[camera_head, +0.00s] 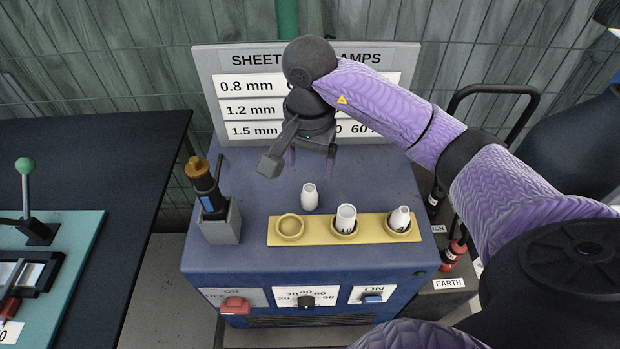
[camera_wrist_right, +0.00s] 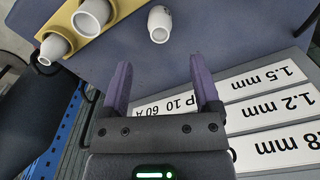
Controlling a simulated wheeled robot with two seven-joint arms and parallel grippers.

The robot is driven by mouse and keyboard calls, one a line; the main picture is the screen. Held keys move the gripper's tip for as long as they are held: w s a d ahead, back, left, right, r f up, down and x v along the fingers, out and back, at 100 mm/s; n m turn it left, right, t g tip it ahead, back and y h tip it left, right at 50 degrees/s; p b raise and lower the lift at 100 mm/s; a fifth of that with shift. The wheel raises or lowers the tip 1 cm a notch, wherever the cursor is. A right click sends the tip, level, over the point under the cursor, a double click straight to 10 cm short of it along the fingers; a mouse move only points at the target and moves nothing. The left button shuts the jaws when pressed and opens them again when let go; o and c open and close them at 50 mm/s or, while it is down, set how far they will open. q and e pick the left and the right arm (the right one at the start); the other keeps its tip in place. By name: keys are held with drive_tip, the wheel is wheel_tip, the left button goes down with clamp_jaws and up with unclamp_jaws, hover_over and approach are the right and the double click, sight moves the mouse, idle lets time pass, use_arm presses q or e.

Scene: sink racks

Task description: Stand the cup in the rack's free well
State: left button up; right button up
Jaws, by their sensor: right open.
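A white cup (camera_head: 310,197) stands upright on the blue machine's top, behind the yellow rack. It also shows in the right wrist view (camera_wrist_right: 159,25), beyond my fingertips. The yellow rack (camera_head: 317,233) has three wells in a row. The left well (camera_head: 289,227) is empty. White cups stand in the middle well (camera_head: 346,218) and the right well; the right-hand one (camera_head: 400,218) leans. My right gripper (camera_head: 311,160) is open and empty, above and behind the loose cup and apart from it. In the right wrist view its two fingers (camera_wrist_right: 160,80) are spread. My left gripper is not in view.
A torch in a grey holder (camera_head: 222,222) stands left of the rack. A sign board (camera_head: 240,130) rises behind my right gripper. Knobs and switches line the machine's front. A dark table with a green-knobbed lever (camera_head: 25,168) is at the left.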

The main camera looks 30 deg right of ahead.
sight(308, 186)
wheel_tip(308, 186, up, 2)
drive_tip(key=shift+o, duration=0.5)
drive_tip(key=shift+r, duration=0.4)
drive_tip(key=m, duration=0.7)
drive_tip(key=shift+d+f+m, duration=0.15)
drive_tip(key=shift+m, duration=0.25)
drive_tip(key=m, duration=0.4)
drive_tip(key=shift+d+f+m+p, duration=0.1)
drive_tip(key=shift+f+m+p, duration=0.1)
drive_tip(key=shift+m+p, duration=0.1)
drive_tip(key=m, duration=0.4)
drive_tip(key=shift+s+f, duration=0.1)
drive_tip(key=m, duration=0.7)
drive_tip(key=shift+d+f, duration=0.15)
drive_tip(key=shift+f, duration=0.15)
drive_tip(key=shift+f+m, duration=0.2)
drive_tip(key=shift+m, duration=0.1)
drive_tip(key=f, duration=0.3)
drive_tip(key=f+b, duration=0.1)
drive_tip(key=f, duration=0.2)
drive_tip(key=a+f+b, duration=0.1)
drive_tip(key=f, duration=0.2)
drive_tip(key=shift+w+f, duration=0.3)
clamp_jaws()
